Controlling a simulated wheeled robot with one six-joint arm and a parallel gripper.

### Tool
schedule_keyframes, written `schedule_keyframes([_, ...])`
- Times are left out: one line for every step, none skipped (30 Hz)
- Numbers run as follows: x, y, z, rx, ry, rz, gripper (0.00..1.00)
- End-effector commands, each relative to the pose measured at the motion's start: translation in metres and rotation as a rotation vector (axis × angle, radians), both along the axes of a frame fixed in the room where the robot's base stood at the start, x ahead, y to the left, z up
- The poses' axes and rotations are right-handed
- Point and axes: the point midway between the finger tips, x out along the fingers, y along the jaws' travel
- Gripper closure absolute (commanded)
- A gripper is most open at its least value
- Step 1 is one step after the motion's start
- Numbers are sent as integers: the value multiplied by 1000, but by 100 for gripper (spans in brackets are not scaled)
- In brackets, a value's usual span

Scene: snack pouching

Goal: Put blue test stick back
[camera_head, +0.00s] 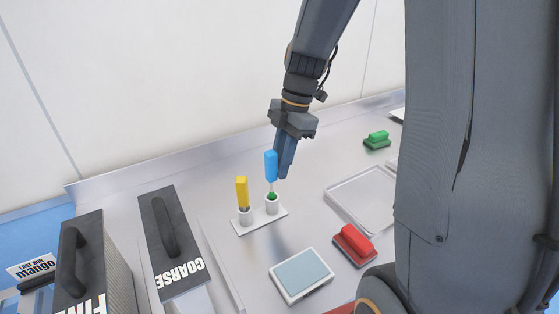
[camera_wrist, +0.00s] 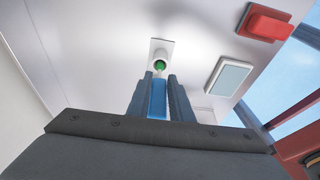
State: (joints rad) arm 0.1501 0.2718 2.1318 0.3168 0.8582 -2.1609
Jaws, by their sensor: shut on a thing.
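The blue test stick (camera_head: 271,166) has a blue handle and a green tip. My gripper (camera_head: 284,172) is shut on its handle. The stick is upright, its green tip at the mouth of the right-hand white cup of the small white holder (camera_head: 262,223); how deep it sits I cannot tell. In the wrist view the blue handle (camera_wrist: 158,98) lies between my two fingers (camera_wrist: 158,92), with the green tip beyond at the white holder (camera_wrist: 161,47). A yellow test stick (camera_head: 242,192) stands in the left cup of the same holder.
A small device with a pale screen (camera_head: 302,273) lies in front of the holder. A red-handled block (camera_head: 354,244), a clear tray (camera_head: 365,198) and a green-handled block (camera_head: 377,140) are to the right. Dark graters marked COARSE (camera_head: 174,240) and FINE (camera_head: 90,262) stand at left.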

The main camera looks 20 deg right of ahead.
Motion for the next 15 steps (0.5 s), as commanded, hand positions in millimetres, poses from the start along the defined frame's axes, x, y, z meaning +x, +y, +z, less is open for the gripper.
schedule_keyframes([0, 0, -4, 0, 0, 0, 100])
schedule_keyframes([0, 0, -6, 0, 0, 0, 100])
schedule_keyframes([0, 0, -8, 0, 0, 0, 100])
schedule_keyframes([1, 0, -10, 0, 0, 0, 100])
schedule_keyframes([1, 0, -11, 0, 0, 0, 100])
schedule_keyframes([1, 0, -13, 0, -1, 0, 100])
schedule_keyframes([1, 0, -15, 0, -1, 0, 100])
schedule_keyframes([1, 0, -17, 0, -1, 0, 100])
schedule_keyframes([1, 0, -19, 0, -1, 0, 100])
schedule_keyframes([1, 0, -20, 0, 0, 0, 100])
schedule_keyframes([0, 0, -22, 0, 0, 0, 100])
schedule_keyframes([0, 0, -24, 0, 0, 0, 100])
schedule_keyframes([0, 0, -26, 0, 0, 0, 100])
schedule_keyframes([0, 0, -28, 0, 0, 0, 100])
schedule_keyframes([0, 0, -30, 1, 0, 0, 100])
